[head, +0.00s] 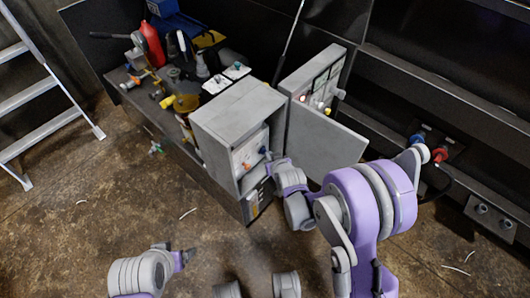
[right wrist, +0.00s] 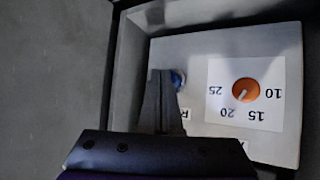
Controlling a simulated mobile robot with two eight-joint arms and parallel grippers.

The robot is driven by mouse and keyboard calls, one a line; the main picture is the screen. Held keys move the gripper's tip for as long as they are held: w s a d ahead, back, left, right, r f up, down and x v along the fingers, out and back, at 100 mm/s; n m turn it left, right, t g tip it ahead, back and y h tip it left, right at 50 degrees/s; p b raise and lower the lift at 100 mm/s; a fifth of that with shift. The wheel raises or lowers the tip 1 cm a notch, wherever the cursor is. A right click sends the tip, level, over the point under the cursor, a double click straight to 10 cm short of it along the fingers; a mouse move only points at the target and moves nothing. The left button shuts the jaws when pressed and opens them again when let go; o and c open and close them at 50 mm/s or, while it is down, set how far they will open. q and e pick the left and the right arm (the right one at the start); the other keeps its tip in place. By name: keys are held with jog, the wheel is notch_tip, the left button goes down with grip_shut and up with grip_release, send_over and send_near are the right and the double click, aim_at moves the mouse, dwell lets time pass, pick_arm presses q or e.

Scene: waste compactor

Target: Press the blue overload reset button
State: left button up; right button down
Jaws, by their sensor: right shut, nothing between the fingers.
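The blue reset button (right wrist: 178,78) sits on a light panel inside the open grey control box (head: 238,105). In the right wrist view it is partly hidden behind my right gripper (right wrist: 161,75). That gripper is shut and empty, with its fingertips at the button's left edge; I cannot tell whether they touch it. In the head view the blue button (head: 262,150) shows just beyond my right gripper (head: 269,160), which reaches into the box opening. My left gripper (head: 191,253) is low over the floor, far from the box; its jaw state is unclear.
An orange dial (right wrist: 245,90) on a numbered white plate is beside the button. The box door (head: 322,146) stands open to the right, close to my right arm. A cluttered bench (head: 160,115) is behind left, a ladder (head: 40,118) at far left.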

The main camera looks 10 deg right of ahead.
jog(key=shift+w+a, duration=0.15)
dwell(0.4)
jog(key=shift+s+d, duration=0.55)
jog(key=shift+s, duration=0.15)
jog(key=s+d, duration=0.1)
jog(key=s, duration=0.1)
jog(key=s+d+b, duration=0.1)
jog(key=s+d, duration=0.1)
dwell(0.3)
dwell(0.8)
